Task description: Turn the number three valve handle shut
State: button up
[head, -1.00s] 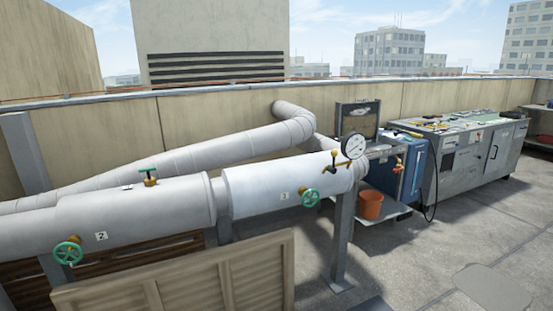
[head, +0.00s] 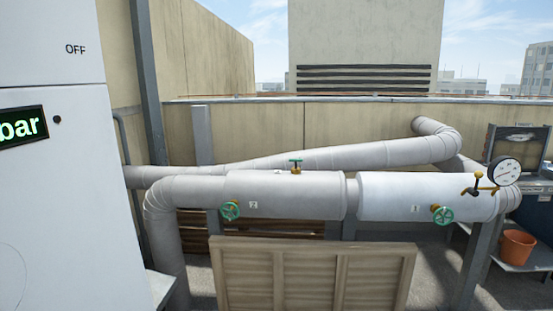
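A green valve handwheel (head: 443,215) sits on the front of the right white pipe section (head: 400,195). The small label (head: 416,209) just left of it is hard to read now; it looked like a 3 in the earlier frame. A second green handwheel (head: 230,211) is on the left grey section, beside a label that reads 2 (head: 253,205). How far each valve is turned cannot be told. My gripper is not in view.
A wooden slatted panel (head: 312,275) stands in front of the pipes. A white cabinet (head: 55,190) with a display fills the left. A gauge (head: 505,172) and yellow lever (head: 478,184) are at the pipe's right end, above an orange bucket (head: 516,246).

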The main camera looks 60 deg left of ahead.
aim_at(296, 161)
jog(key=z, duration=0.4)
jog(key=i, duration=0.1)
jog(key=u, duration=2.8)
jog(key=k, duration=0.95)
jog(key=u, duration=0.15)
jog(key=i, duration=0.95)
jog(key=z, duration=0.1)
